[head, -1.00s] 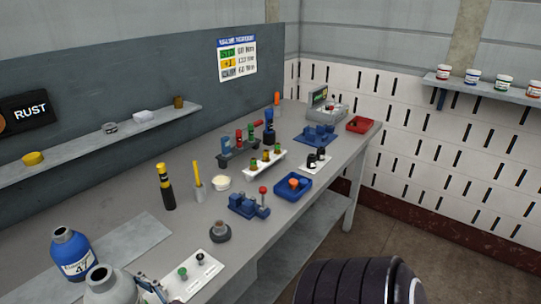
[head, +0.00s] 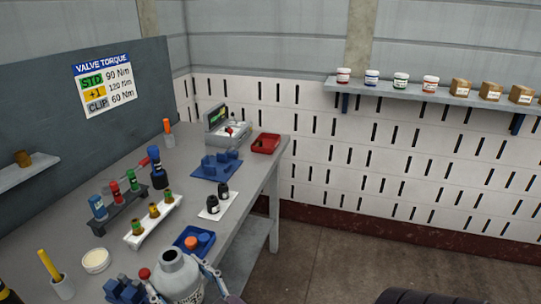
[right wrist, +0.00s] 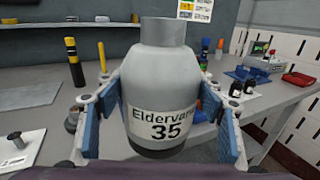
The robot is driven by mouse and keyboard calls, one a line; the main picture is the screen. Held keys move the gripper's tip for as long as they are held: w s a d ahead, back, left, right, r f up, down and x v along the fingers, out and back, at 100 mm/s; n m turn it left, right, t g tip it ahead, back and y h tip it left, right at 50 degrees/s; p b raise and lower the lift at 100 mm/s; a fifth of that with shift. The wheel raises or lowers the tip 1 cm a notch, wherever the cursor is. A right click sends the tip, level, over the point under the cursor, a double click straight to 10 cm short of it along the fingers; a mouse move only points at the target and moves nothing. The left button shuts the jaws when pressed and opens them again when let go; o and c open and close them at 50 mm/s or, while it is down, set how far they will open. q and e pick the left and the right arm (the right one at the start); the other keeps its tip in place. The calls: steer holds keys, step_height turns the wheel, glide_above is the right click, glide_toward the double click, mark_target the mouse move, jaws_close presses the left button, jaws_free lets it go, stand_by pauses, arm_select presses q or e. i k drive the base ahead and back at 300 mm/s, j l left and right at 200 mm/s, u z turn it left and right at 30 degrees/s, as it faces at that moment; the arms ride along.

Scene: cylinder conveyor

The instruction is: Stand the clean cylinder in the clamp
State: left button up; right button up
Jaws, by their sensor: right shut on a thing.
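A grey cylinder (head: 178,272) with a narrow neck is at the bottom of the head view. Its label reads "Eldervane 35" in the right wrist view (right wrist: 158,80), where its visible side looks clean. My right gripper (head: 184,287) is shut on its body, with a blue-padded finger on each side (right wrist: 160,118). The cylinder is upright in the grip. A blue clamp-like fixture (head: 122,291) with a red knob (head: 145,273) is just left of it, partly cut off. Another blue fixture (head: 217,163) stands farther back; I cannot tell which is the task's clamp. My left gripper is not in view.
The workbench (head: 118,232) holds a blue tray with an orange piece (head: 199,240), small black bottles (head: 212,205), a white rack (head: 154,222), a white bowl (head: 96,260) and a red bin (head: 265,143). Open floor (head: 340,255) lies to the right.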

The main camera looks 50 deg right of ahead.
mark_target(219, 162)
steer(key=i+l+z, duration=0.15)
steer(key=i+l, duration=0.35)
steer(key=l, duration=0.3)
steer(key=i+l+z, duration=0.2)
steer(key=i+l, duration=0.4)
steer(key=l, duration=0.1)
